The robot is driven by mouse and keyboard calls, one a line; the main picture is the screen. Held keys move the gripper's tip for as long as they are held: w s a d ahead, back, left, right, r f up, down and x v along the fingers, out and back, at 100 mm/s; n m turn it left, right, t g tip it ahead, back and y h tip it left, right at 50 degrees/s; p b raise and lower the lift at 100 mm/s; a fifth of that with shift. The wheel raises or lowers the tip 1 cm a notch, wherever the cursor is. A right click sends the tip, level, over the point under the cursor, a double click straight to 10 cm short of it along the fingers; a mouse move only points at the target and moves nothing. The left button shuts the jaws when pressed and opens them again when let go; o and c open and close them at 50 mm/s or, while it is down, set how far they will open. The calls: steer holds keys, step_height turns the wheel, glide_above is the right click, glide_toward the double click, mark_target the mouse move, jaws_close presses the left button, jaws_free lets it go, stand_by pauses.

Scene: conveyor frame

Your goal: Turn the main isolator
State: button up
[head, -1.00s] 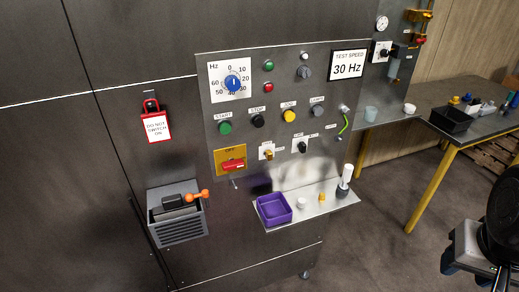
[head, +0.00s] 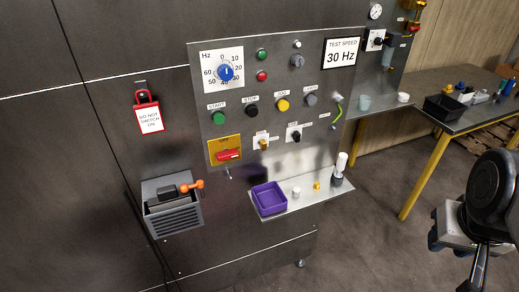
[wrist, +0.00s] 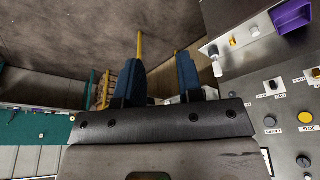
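The main isolator appears to be the red rotary handle (head: 228,155) on a yellow plate (head: 216,143) at the lower left of the control panel in the head view. The handle lies roughly horizontal, and nothing touches it. My gripper is at the right edge of the head view, far to the right of the isolator and apart from the panel. In the wrist view, my gripper (wrist: 158,75) has its two blue fingers spread with nothing between them. The isolator is not visible in the wrist view.
A shelf (head: 320,198) below the panel holds a purple tray (head: 270,199) and small parts. A red do-not-switch-on tag (head: 149,118) hangs left of the panel. A grey box (head: 174,218) with an orange-handled item sits lower left. A bench (head: 460,122) stands at right.

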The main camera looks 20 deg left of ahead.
steer(key=w+a+f+n+t+y, duration=0.25)
steer(key=w+a+n, duration=0.45)
steer(key=a, duration=0.4)
steer(key=w+a+f+n+t+y, duration=0.2)
steer(key=w+a+f+n+t, duration=0.15)
steer(key=w+a+n, duration=0.55)
steer(key=s+a+f+n+t+y, duration=0.1)
steer(key=s+a+n+y, duration=0.1)
steer(key=a, duration=0.6)
steer(key=s+a+f+n+t+y, duration=0.1)
steer(key=s+a+n+y, duration=0.2)
steer(key=a, duration=0.5)
steer(key=s+a+f+n+t+y, duration=0.1)
steer(key=s+a+n+y, duration=0.1)
steer(key=a+n, duration=0.3)
steer(key=a+y, duration=0.1)
steer(key=a, duration=0.2)
steer(key=shift+s+f+t, duration=0.2)
steer(key=shift+s+t, duration=0.1)
